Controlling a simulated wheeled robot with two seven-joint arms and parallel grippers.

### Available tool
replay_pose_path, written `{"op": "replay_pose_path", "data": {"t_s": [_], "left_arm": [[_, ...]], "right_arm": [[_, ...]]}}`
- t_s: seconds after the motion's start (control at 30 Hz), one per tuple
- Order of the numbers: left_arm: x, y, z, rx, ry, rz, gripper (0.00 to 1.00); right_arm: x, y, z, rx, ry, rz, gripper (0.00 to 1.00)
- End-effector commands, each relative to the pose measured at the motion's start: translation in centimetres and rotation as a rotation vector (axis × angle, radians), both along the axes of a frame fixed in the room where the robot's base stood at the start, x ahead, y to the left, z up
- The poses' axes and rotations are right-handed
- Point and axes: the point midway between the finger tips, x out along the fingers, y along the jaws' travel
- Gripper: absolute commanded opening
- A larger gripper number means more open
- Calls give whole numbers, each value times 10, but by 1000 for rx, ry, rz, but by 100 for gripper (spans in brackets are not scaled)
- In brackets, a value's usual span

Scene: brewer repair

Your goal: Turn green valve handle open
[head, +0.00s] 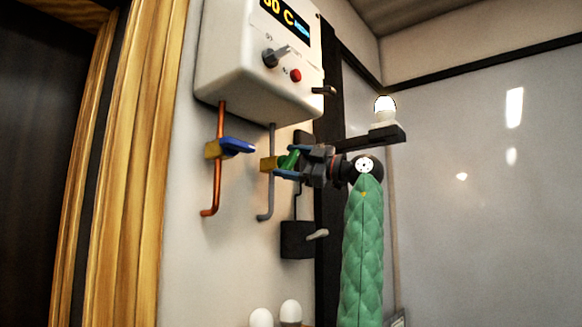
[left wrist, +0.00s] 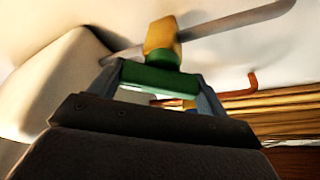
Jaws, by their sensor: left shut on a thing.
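The green valve handle (head: 291,158) sits on a brass valve body (head: 267,164) on the grey pipe (head: 270,200) under the white boiler box. My left gripper (head: 286,164) reaches it from the right and is shut on the handle. In the left wrist view the green handle (left wrist: 158,80) lies crosswise between the two fingers of my gripper (left wrist: 158,88), with the brass body (left wrist: 161,38) just beyond. The far end of the handle is partly hidden by the fingers in the head view. My right gripper is in neither view.
A blue-handled valve (head: 236,146) sits on the copper pipe (head: 219,180) to the left. The white boiler box (head: 250,60) hangs above. A shelf with a bulb (head: 384,110) and a dark switch box (head: 297,240) are close to my arm. Wooden trim (head: 130,150) stands at left.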

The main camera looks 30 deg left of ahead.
Motion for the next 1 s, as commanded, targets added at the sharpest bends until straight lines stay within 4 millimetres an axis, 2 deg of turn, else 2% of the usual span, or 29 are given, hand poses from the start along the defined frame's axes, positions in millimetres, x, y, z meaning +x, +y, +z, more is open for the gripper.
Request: {"op": "replay_pose_path", "data": {"t_s": [0.23, 0.5, 0.7, 1.0], "left_arm": [[0, 0, 0, -19, -229, 1, 54], [-1, 0, 0, -35, -448, 1, 54], [0, 0, 0, -45, -564, 0, 54], [0, 0, -2, -52, -645, 0, 54]], "right_arm": [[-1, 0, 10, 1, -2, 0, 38], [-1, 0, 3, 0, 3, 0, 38], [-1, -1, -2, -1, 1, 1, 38], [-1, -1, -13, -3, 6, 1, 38]]}}
